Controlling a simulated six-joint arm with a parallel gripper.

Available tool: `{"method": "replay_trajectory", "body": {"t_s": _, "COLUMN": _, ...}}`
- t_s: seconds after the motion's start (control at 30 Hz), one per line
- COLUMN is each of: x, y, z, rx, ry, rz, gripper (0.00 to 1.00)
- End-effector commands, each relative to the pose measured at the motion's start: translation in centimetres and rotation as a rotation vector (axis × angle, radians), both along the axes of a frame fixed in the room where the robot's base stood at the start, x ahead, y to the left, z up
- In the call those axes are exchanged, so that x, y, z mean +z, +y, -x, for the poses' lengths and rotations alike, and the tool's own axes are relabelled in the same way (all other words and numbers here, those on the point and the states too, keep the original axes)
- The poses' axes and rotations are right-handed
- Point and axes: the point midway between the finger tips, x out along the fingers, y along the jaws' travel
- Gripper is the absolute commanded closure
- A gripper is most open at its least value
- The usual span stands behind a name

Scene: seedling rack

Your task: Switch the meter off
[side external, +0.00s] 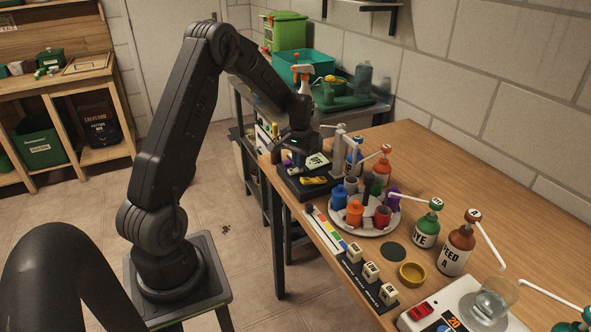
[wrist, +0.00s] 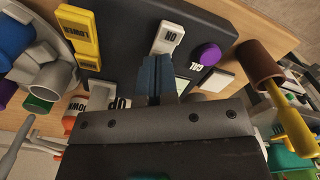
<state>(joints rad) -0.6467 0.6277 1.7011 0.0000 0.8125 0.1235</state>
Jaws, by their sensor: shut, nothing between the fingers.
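The meter (side external: 290,186) is a dark box at the far end of the wooden table in the side external view. A pale panel on it (side external: 317,160) seems to read OFF. In the wrist view, the meter's dark top (wrist: 127,40) carries a white switch (wrist: 167,39) marked with upside-down letters that look like ON, and a round purple CAL button (wrist: 208,54). My gripper (wrist: 154,77) is shut and empty, its fingertips just beside the white switch. Contact cannot be told. My fingers partly hide a pale screen (wrist: 182,86). In the side view my gripper (side external: 294,163) is over the meter.
A yellow LOWER piece (wrist: 84,38) lies on the meter's left in the wrist view. A pale arm on a post (side external: 338,150) stands close behind it. A round carousel of coloured bottles (side external: 362,226) is nearby. The table's back right (side external: 450,160) is clear.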

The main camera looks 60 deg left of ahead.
Motion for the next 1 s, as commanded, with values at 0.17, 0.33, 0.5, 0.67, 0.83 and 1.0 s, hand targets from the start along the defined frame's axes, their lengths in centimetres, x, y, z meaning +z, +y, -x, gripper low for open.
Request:
{"method": "replay_trajectory", "body": {"t_s": 0.17, "x": -0.3, "y": 0.0, "z": 0.0, "rx": 0.0, "ry": 0.001, "rz": 0.0, "gripper": 1.0}}
{"method": "replay_trajectory", "body": {"t_s": 0.33, "x": -0.5, "y": 0.0, "z": 0.0, "rx": 0.0, "ry": 0.001, "rz": 0.0, "gripper": 1.0}}
{"method": "replay_trajectory", "body": {"t_s": 0.5, "x": -0.8, "y": 0.0, "z": 0.0, "rx": 0.0, "ry": 0.001, "rz": 0.0, "gripper": 1.0}}
{"method": "replay_trajectory", "body": {"t_s": 0.67, "x": -0.6, "y": 0.0, "z": 0.0, "rx": 0.0, "ry": 0.0, "rz": 0.0, "gripper": 1.0}}
{"method": "replay_trajectory", "body": {"t_s": 0.83, "x": 0.6, "y": 0.0, "z": 0.0, "rx": 0.0, "ry": -0.001, "rz": 0.0, "gripper": 1.0}}
{"method": "replay_trajectory", "body": {"t_s": 1.0, "x": 1.9, "y": 0.0, "z": 0.0, "rx": 0.0, "ry": -0.001, "rz": 0.0, "gripper": 1.0}}
